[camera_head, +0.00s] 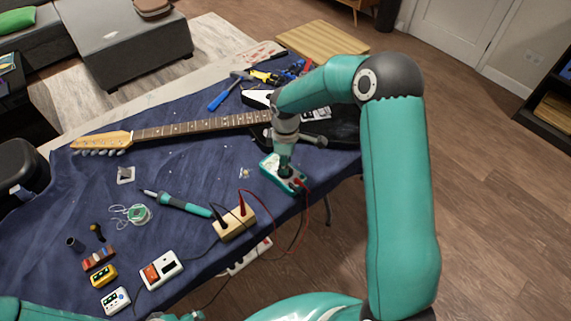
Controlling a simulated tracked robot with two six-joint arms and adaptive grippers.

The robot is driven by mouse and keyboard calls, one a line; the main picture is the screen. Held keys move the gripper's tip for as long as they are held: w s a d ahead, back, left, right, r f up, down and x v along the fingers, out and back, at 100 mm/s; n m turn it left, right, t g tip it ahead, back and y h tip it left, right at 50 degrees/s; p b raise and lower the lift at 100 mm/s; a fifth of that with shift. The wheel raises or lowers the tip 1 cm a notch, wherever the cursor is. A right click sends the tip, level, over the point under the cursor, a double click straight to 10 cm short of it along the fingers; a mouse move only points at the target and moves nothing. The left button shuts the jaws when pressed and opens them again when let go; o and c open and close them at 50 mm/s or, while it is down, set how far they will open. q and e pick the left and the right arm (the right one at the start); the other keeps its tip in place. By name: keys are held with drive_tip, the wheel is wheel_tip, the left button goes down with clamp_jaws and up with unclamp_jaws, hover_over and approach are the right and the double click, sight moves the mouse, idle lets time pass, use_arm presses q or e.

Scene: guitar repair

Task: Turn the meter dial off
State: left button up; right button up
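The meter (270,163) is a teal-cased box with a pale face, lying near the right front edge of the blue-covered table. A red lead plugs into its near end. My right arm reaches over from the right, and my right gripper (284,163) points down onto the meter's face. The gripper covers the middle of the face, so the dial is hidden. I cannot tell whether the fingers touch or grip the dial. Part of my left arm shows at the lower left edge; its gripper cannot be made out clearly.
An electric guitar (190,130) lies across the table behind the meter, partly under my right arm. A soldering iron (180,203), a wooden block with probes (234,224) and a red-and-white device (161,270) lie to the left. Leads hang off the front edge (300,222).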

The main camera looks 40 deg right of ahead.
drive_tip(key=shift+f, duration=1.05)
clamp_jaws()
